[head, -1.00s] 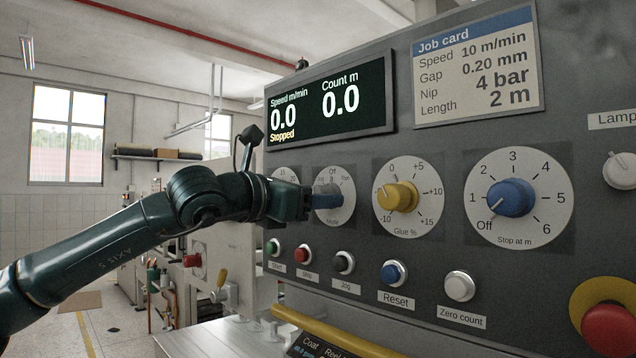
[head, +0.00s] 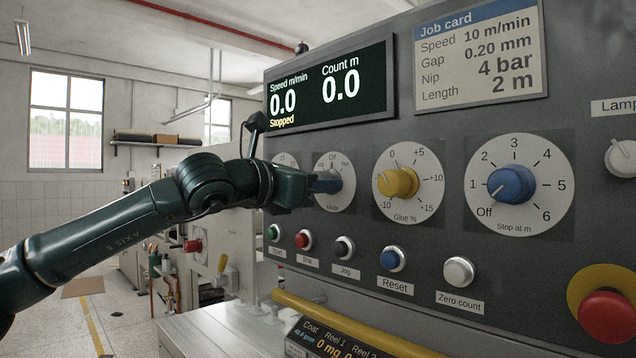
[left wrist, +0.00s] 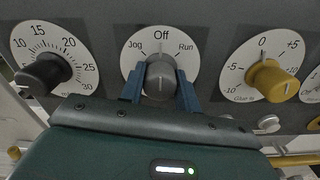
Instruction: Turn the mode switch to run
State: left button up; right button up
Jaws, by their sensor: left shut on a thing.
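The mode switch (left wrist: 161,76) is a grey knob on a white dial (left wrist: 137,52) marked Jog, Off and Run in the left wrist view. Its pale line stands about upright, toward Off. My left gripper (left wrist: 160,90) has one blue finger on each side of the knob and is shut on it. In the head view, my left gripper (head: 326,183) reaches the dial (head: 343,190) from the left, and its fingers hide the knob. The display (head: 330,88) reads speed 0.0, count 0.0 and Stopped. My right gripper is not in view.
A black knob (left wrist: 44,74) sits left of the switch, and the yellow Glue knob (left wrist: 272,80) sits right. The blue Stop knob (head: 511,184) is farther right. Below are several push buttons, including Reset (head: 392,259), and a red emergency button (head: 607,316) at lower right.

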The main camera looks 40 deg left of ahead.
pick_arm(q)
jog(key=shift+m, duration=0.3)
jog(key=shift+c, duration=0.2)
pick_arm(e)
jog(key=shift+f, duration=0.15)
pick_arm(q)
jog(key=shift+f+m+b, duration=0.1)
jog(key=shift+m+b, duration=0.35)
jog(key=shift+m, duration=0.05)
jog(key=shift+m+b, duration=0.35)
jog(key=shift+m, duration=0.35)
jog(key=shift+m+b, duration=0.3)
jog(key=shift+m, duration=0.6)
jog(key=m, duration=0.2)
jog(key=shift+m+b, duration=0.35)
jog(key=shift+m, duration=0.65)
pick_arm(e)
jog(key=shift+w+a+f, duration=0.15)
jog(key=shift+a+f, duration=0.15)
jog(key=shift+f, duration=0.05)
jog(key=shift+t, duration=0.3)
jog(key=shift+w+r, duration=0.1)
